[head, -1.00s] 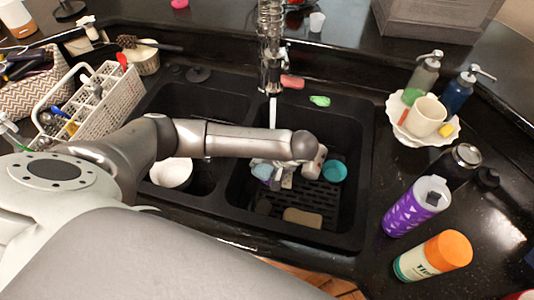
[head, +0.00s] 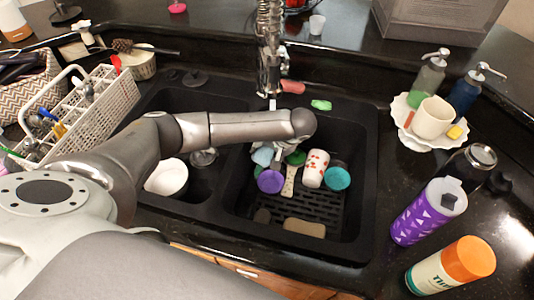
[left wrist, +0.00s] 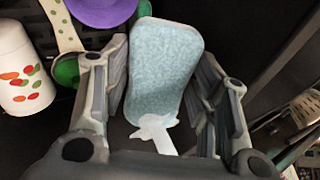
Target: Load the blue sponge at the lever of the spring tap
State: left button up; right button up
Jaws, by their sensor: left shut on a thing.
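The light blue sponge (left wrist: 165,65) sits between the two fingers of my left gripper (left wrist: 160,90) in the left wrist view, with a white piece at its lower end. In the head view the sponge (head: 262,155) shows partly below my left forearm, over the right basin. My left gripper (head: 276,152) is shut on it, mostly hidden by the arm. The spring tap (head: 269,45) stands behind the sink, its spout above my forearm. I cannot clearly make out its lever. My right gripper is not in view.
The right basin holds a spotted white cup (head: 314,168), a purple cup (head: 270,181), a teal cup (head: 337,178) and a tan sponge (head: 305,227). A white bowl (head: 167,177) is in the left basin. Red (head: 292,87) and green (head: 320,105) pieces lie behind the sink.

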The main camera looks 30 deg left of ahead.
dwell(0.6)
pick_arm(q)
jog(key=shift+s+d+r+p, duration=0.1)
jog(key=shift+s+d+p, duration=0.1)
jog(key=shift+p, duration=0.2)
jog(key=shift+s+d+r+p, duration=0.1)
jog(key=shift+s+d+p, duration=0.15)
jog(key=shift+s+p, duration=0.25)
jog(key=shift+s+d+p, duration=0.2)
jog(key=shift+s+p, duration=0.2)
jog(key=shift+p, duration=0.1)
jog(key=shift+s+d+f+p, duration=0.1)
jog(key=shift+s+d+p, duration=0.35)
jog(key=shift+s+p, duration=0.3)
jog(key=shift+s+d+f+p, duration=0.1)
jog(key=shift+s+d+p, duration=0.3)
jog(key=shift+s+p, duration=0.35)
jog(key=shift+s+d+p, duration=0.45)
jog(key=shift+s+p, duration=0.15)
jog(key=shift+s, duration=0.3)
